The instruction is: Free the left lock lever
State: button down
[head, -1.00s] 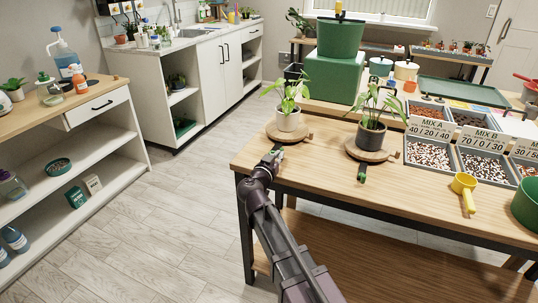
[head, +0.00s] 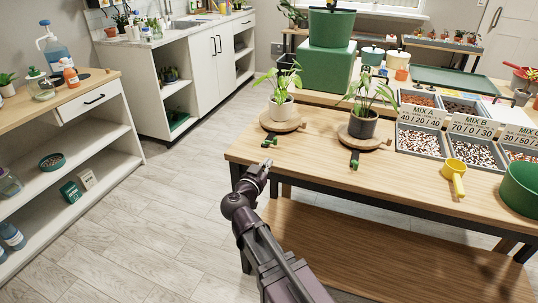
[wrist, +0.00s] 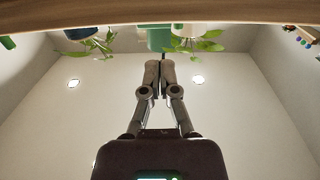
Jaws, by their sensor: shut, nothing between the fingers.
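The left lock lever (head: 268,141), dark with a green end, shows at the front of the left wooden turntable (head: 283,126). A plant in a white pot (head: 281,107) stands on that turntable. My gripper (head: 266,164) is shut and empty at the table's front edge, in front of the left lever and apart from it. In the wrist view, the shut fingertips (wrist: 160,66) touch each other. That view is upside down; the table edge (wrist: 160,10) hides the levers there. The right lever (head: 354,160) extends forward from the right turntable (head: 350,137).
A plant in a dark pot (head: 363,122) stands on the right turntable. A yellow scoop (head: 455,176), mix trays (head: 421,143) and a green pot (head: 520,188) are on the table's right. The tabletop between the turntables and front edge is mostly clear.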

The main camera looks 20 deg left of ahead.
jog(key=shift+s+d, duration=0.2)
jog(key=shift+s, duration=1.65)
jog(key=shift+d, duration=0.1)
